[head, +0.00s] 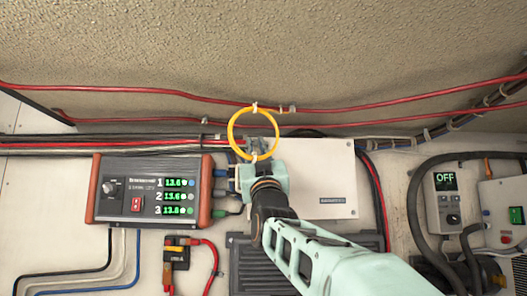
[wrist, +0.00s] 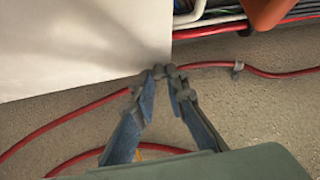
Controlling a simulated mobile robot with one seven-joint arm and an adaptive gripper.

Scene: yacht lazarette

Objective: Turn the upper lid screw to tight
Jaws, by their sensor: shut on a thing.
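The white lid (head: 322,180) is a flat, pale panel on the wall, with small screws showing at its right corners. Its edge also fills the upper left of the wrist view (wrist: 70,45). My gripper (head: 240,149) is at the lid's upper left side and hides that corner in the head view. In the wrist view my gripper's fingers (wrist: 165,76) come nearly together at the lid's corner. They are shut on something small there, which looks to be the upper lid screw. The screw itself is hidden by the fingertips, so its turn angle cannot be seen.
A display unit (head: 150,190) with green readings stands left of my gripper. Red cables (head: 400,116) run along above, and a yellow ring (head: 231,126) shows just above my gripper. A black hose (head: 413,200) and an OFF panel (head: 447,200) are at the right.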

